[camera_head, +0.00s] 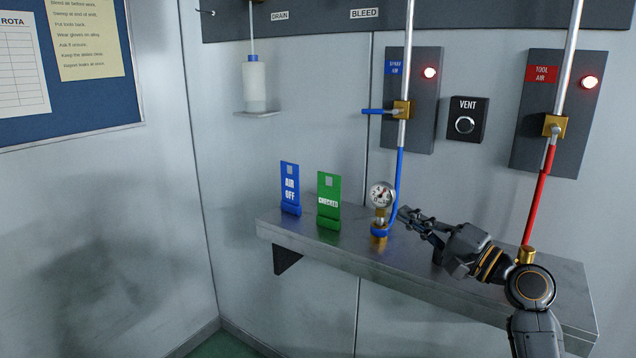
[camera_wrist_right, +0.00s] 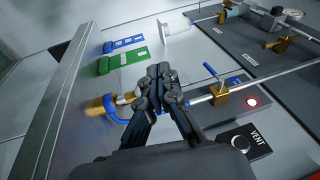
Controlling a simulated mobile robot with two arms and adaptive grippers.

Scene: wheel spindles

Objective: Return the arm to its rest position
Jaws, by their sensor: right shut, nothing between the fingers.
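My right gripper (camera_head: 410,217) is shut and empty. In the head view it is above the metal shelf (camera_head: 345,255), just right of the round pressure gauge (camera_head: 381,194) on its brass fitting. In the right wrist view the gripper (camera_wrist_right: 160,75) is also closed, and it partly hides the brass fitting (camera_wrist_right: 100,105) with its blue collar. I cannot tell if the fingers touch the gauge or the blue hose. My right arm (camera_head: 530,287) reaches in from the lower right, over the shelf. My left gripper is not in view.
A blue AIR OFF tag (camera_head: 290,188) and a green CHECKED tag (camera_head: 329,200) stand on the shelf's left part. The TOOL AIR panel (camera_head: 580,120) has a red hose. A VENT knob (camera_head: 465,125) sits between.

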